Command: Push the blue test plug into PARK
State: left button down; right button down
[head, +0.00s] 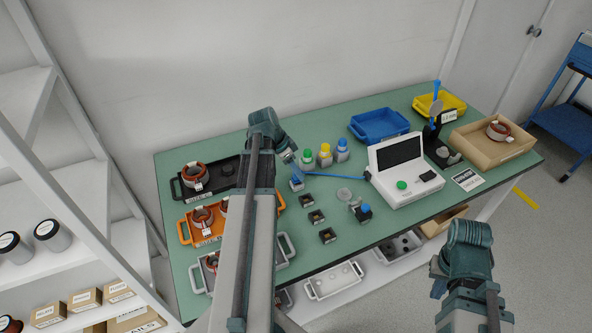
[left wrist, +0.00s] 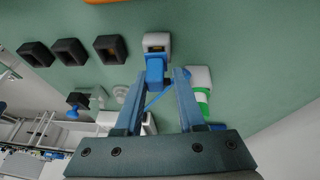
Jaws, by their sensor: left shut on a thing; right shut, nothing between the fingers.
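My left gripper (head: 294,166) is shut on the blue test plug (head: 296,179). In the left wrist view the plug (left wrist: 155,72) sits between the fingers (left wrist: 160,80), its front end at a small white block (left wrist: 157,37) with a dark opening. The white block also shows under the plug in the head view (head: 297,187). I cannot tell how deep the plug is in it, and no PARK label is readable. A blue cable (head: 335,176) runs from the plug towards the white tester (head: 403,175). My right gripper (head: 437,286) is shut and empty, off the table's front edge.
Dark square sockets (head: 316,216) stand in a row in front of the white block. Bottles with green (head: 307,155), yellow and blue caps stand close behind it. A blue-knobbed part (head: 364,212) is to the right. Trays with copper-wound stators (head: 202,216) lie left, partly behind my arm.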

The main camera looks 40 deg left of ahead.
pick_arm(q)
jog(key=shift+f+b, duration=0.55)
jog(key=shift+f, duration=0.05)
dwell(0.3)
jog(key=shift+c, duration=2.2)
grip_release()
jog(key=shift+r, duration=0.1)
jog(key=p+v, duration=1.2)
jog(key=v, duration=0.1)
jog(key=shift+s+r+p, duration=0.15)
jog(key=shift+r+p, duration=0.15)
jog(key=shift+p, duration=0.05)
jog(key=shift+a, duration=0.15)
